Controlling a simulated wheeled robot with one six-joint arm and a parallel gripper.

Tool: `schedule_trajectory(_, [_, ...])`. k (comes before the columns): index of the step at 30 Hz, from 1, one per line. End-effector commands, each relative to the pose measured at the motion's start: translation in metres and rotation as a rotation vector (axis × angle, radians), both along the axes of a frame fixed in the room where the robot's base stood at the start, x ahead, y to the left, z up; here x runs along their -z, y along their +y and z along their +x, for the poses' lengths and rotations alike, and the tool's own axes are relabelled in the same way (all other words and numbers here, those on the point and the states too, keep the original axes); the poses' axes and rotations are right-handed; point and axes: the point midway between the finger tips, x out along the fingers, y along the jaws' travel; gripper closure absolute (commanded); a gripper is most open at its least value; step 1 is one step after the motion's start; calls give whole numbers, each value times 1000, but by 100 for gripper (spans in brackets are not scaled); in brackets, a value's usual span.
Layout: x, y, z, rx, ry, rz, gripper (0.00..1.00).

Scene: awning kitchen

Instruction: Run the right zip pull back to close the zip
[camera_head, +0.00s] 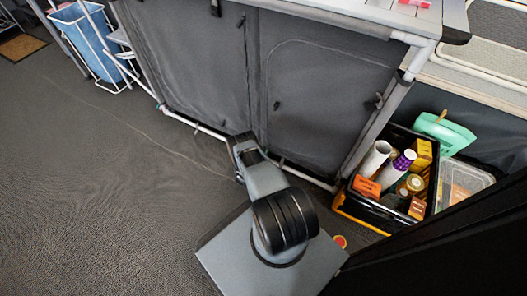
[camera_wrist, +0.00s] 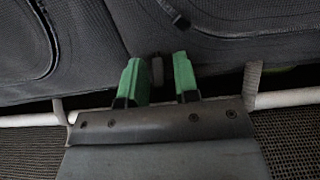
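The grey fabric cupboard (camera_head: 325,90) has a right panel outlined by an arched zip seam. A small dark tab (camera_head: 277,105) hangs at this panel's left edge, and another dark tab (camera_head: 379,100) is at its right edge. My gripper (camera_wrist: 158,82) has green fingers, spread apart at the cupboard's lower edge. A small grey tab (camera_wrist: 157,70) shows in the gap between them, apparently not clamped; I cannot tell whether it is a zip pull. Another dark tab (camera_wrist: 180,20) lies on the fabric above. In the head view the fingertips are not clearly visible.
A white tube frame runs along the cupboard's bottom (camera_wrist: 285,98). A black crate (camera_head: 385,212) of tubes and boxes stands right of the cupboard, beside a clear bin (camera_head: 465,180). A blue bag on a stand (camera_head: 90,45) is at the far left. The left floor is clear.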

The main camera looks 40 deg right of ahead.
Motion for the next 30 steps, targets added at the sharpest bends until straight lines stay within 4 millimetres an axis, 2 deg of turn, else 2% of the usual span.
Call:
schedule_trajectory(3, [-1, 0, 0, 0, 0, -1, 63])
schedule_trajectory(10, [-1, 1, -1, 1, 0, -2, 63])
schedule_trajectory(13, [-2, 8, -3, 0, 2, -2, 63])
schedule_trajectory(30, [-3, 107, -36, -3, 2, -2, 63])
